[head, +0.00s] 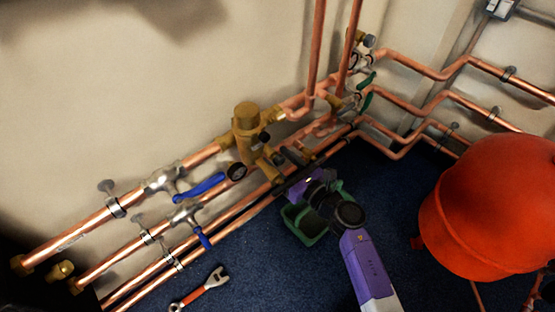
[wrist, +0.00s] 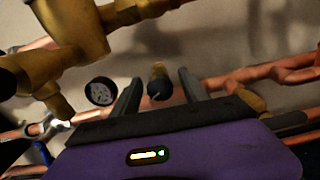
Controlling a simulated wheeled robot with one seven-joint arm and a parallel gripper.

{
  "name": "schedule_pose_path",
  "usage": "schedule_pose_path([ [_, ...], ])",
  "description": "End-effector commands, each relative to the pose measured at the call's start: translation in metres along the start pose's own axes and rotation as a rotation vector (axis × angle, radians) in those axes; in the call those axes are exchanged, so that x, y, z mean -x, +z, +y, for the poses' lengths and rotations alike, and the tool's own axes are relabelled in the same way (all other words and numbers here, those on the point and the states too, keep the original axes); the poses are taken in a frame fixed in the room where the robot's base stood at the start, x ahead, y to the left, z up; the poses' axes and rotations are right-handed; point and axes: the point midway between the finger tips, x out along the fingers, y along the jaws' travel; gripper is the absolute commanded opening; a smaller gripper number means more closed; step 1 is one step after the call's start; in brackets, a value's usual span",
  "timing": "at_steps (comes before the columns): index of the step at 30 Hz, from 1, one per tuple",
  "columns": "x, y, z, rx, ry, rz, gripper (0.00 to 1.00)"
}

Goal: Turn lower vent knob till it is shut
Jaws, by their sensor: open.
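A small dark round knob (wrist: 160,89) on a brass stem shows in the wrist view, between the two fingers of my gripper (wrist: 158,88). I take it to be the lower vent knob. The fingers are open, one on each side of it, with a gap on both sides. Whether the fingertips reach past the knob is hard to tell. In the head view, my gripper is close to the pipes below the brass valve body (head: 247,135), and the knob cannot be made out clearly there. The brass body also fills the upper left of the wrist view (wrist: 75,35).
A round gauge (wrist: 101,91) is just left of my left finger. Copper pipes run along the wall with blue lever valves (head: 200,187). A green bin (head: 305,225) stands below my arm, a red tank (head: 490,205) at right, a wrench (head: 205,288) on the floor.

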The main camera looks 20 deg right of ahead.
Motion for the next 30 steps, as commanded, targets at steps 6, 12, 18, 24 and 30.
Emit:
schedule_pose_path([
  [6,-0.0049,0.0001,0.0,-0.001,-0.001,0.0,0.52],
  [12,-0.0047,0.0003,0.0,-0.001,-0.001,0.0,0.38],
  [18,-0.0045,0.0003,-0.0001,-0.001,-0.001,0.0,0.0],
  [24,-0.0044,0.0006,0.0,-0.008,0.0,0.0,0.0],
  [30,-0.0044,0.0019,-0.0001,-0.061,-0.001,0.0,0.0],
])
